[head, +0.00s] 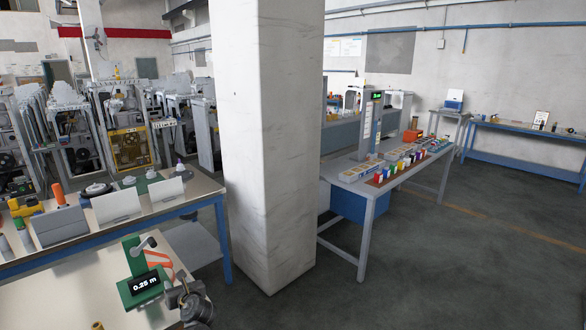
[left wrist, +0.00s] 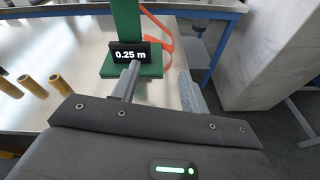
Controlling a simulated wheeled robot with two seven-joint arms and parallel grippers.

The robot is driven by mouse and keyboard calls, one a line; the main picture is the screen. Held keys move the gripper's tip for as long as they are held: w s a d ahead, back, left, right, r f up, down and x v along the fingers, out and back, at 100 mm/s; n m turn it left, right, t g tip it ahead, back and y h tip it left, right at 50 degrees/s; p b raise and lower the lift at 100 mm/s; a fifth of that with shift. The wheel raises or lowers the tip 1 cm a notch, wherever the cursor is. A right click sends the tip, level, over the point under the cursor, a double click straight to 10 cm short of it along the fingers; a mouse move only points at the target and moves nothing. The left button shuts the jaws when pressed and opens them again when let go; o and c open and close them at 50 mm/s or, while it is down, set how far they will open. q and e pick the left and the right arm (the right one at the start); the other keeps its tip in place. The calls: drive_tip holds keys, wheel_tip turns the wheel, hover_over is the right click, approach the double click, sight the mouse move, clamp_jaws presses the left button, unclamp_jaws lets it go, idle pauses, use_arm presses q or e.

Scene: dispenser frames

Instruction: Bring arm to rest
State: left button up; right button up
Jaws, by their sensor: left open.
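My left gripper (head: 193,299) is at the bottom of the head view, beside the right side of a green dispenser frame (head: 132,291). In the left wrist view my left gripper (left wrist: 160,72) has its two grey fingers apart, with nothing seen held between them. The green dispenser frame (left wrist: 126,25) stands upright beyond the fingers, with a black display reading "0.25 m" (left wrist: 129,54). An orange strip (left wrist: 164,40) hangs in a curve at its right side. I cannot tell whether a finger touches the green base. My right gripper is not in view.
A light worktop (head: 60,305) bears the dispenser and yellow cylinders (left wrist: 33,87). Behind it is a blue-edged bench (head: 208,187) with white panels and tools. A thick white pillar (head: 268,140) stands close on the right. Open floor (head: 430,270) lies beyond.

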use_arm(q)
drive_tip(key=s+d+f+n+g+h, duration=0.35)
drive_tip(key=s+d+f+n, duration=0.25)
drive_tip(key=s+d+f, duration=0.4)
drive_tip(key=s+d+f+n+g+h, duration=0.2)
drive_tip(key=s+d+f+n+h, duration=0.4)
drive_tip(key=s+d, duration=0.5)
drive_tip(key=s+r+n+g+h, duration=0.1)
drive_tip(key=s+r+n+h, duration=0.15)
drive_tip(key=s+n, duration=0.85)
drive_tip(key=s+a+r+n+y, duration=0.1)
drive_tip(key=s+a+r+n, duration=0.2)
drive_tip(key=s, duration=0.6)
drive_tip(key=s+a+r+n, duration=0.2)
drive_tip(key=s+r, duration=0.4)
drive_tip(key=s, duration=0.3)
wheel_tip(320, 180, down, 34)
drive_tip(key=s+g+b, duration=0.2)
drive_tip(key=b, duration=0.4)
drive_tip(key=s+a+f+g+b, duration=0.1)
drive_tip(key=s+a+f+b, duration=0.2)
drive_tip(key=s+f, duration=1.2)
wheel_tip(320, 180, down, 3)
drive_tip(key=shift+r+m+b, duration=0.15)
drive_tip(key=shift+m+b, duration=0.25)
drive_tip(key=shift+b, duration=0.05)
